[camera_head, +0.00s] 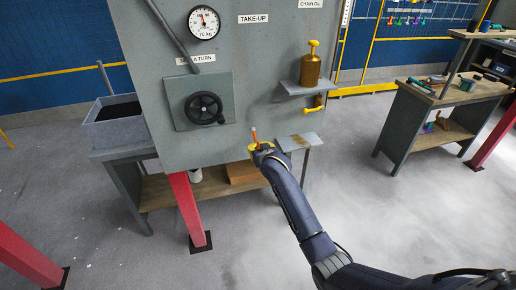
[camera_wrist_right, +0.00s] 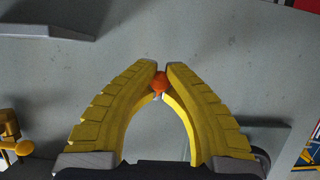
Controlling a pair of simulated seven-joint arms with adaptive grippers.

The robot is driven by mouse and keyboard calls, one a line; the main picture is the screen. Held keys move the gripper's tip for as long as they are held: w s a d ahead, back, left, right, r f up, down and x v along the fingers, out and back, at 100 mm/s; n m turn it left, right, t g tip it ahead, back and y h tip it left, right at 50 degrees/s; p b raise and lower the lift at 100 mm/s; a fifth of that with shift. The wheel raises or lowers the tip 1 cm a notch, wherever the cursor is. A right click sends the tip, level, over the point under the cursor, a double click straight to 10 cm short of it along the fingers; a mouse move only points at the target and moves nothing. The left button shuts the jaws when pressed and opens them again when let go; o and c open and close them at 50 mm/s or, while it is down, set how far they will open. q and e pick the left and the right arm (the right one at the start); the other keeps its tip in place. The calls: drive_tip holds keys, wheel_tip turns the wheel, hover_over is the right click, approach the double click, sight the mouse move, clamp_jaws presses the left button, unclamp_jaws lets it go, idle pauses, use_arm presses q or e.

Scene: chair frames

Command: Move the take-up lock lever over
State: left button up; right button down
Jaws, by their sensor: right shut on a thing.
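A small lever with an orange-red knob (camera_head: 254,133) stands at the lower part of the grey machine panel (camera_head: 250,60). My right gripper (camera_head: 257,144) is at it, with the arm reaching in from the lower right. In the right wrist view the orange knob (camera_wrist_right: 160,82) sits between the two yellow fingertips of my right gripper (camera_wrist_right: 160,70), which are closed on it. The rest of the lever is mostly hidden by the fingers. My left gripper is not in view.
The panel carries a handwheel (camera_head: 204,108), a dial (camera_head: 204,22) and a slanting dark bar (camera_head: 173,32). A brass oil can (camera_head: 310,67) stands on a shelf above a yellow handle (camera_head: 315,105). A small grey ledge (camera_head: 308,141) is right of the gripper. A workbench (camera_head: 420,110) stands farther right.

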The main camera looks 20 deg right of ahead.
drive_tip(key=shift+f, duration=0.3)
drive_tip(key=shift+w+f, duration=0.7)
drive_tip(key=shift+f, duration=0.15)
drive_tip(key=shift+x, duration=1.2)
drive_tip(key=shift+f, duration=0.15)
